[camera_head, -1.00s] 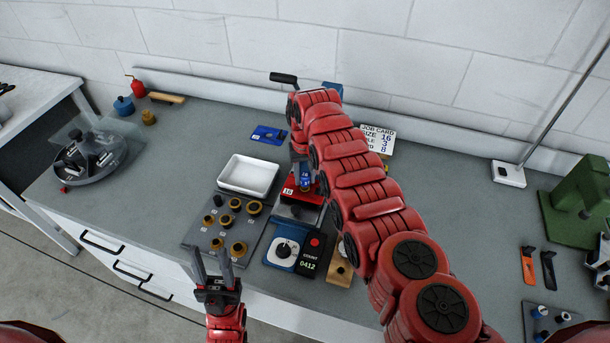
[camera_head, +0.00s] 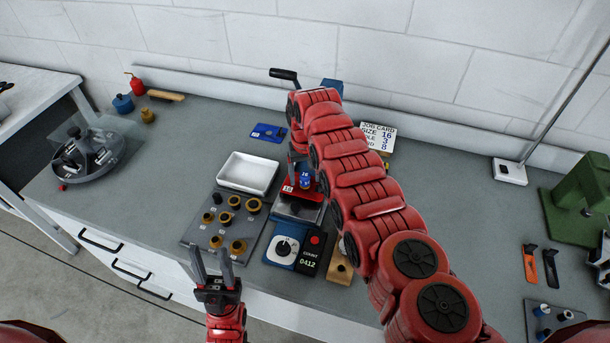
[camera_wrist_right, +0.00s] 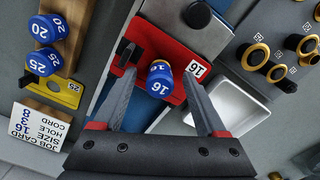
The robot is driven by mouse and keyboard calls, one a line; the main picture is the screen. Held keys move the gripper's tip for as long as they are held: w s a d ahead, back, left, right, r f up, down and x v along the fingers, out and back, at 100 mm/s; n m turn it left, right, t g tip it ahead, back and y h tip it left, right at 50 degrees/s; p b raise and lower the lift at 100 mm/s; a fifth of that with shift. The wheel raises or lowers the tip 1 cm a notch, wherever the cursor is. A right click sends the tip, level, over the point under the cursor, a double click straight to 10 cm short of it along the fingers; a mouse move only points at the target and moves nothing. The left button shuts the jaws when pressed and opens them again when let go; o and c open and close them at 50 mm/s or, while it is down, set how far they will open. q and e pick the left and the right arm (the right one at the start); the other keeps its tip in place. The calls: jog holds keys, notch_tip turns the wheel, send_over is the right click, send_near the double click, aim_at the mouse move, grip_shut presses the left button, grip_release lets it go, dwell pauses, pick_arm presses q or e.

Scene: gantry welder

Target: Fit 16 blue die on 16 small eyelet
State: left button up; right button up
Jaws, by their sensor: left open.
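The blue die marked 16 (camera_head: 305,182) stands upright on a red plate with a 16 label (camera_head: 289,188) at the front of the press. In the right wrist view the die (camera_wrist_right: 160,78) is between the spread fingers of my right gripper (camera_wrist_right: 160,90), with a gap on both sides. The right gripper's fingers are mostly hidden in the head view. What lies under the die is hidden. Gold eyelet parts (camera_head: 236,203) sit on a grey board (camera_head: 196,232).
A white tray (camera_head: 222,182) stands behind the board. A blue dial box (camera_head: 284,250) and a counter (camera_head: 309,262) are in front of the press. Dies marked 20 (camera_wrist_right: 48,28) and 25 (camera_wrist_right: 44,62) stand on a wooden rack beside the job card (camera_wrist_right: 42,126).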

jog(key=shift+r, duration=0.1)
jog(key=shift+w+r, duration=0.1)
jog(key=shift+r, duration=0.55)
notch_tip(320, 180, up, 16)
jog(key=p, duration=0.1)
jog(key=shift+f, duration=0.1)
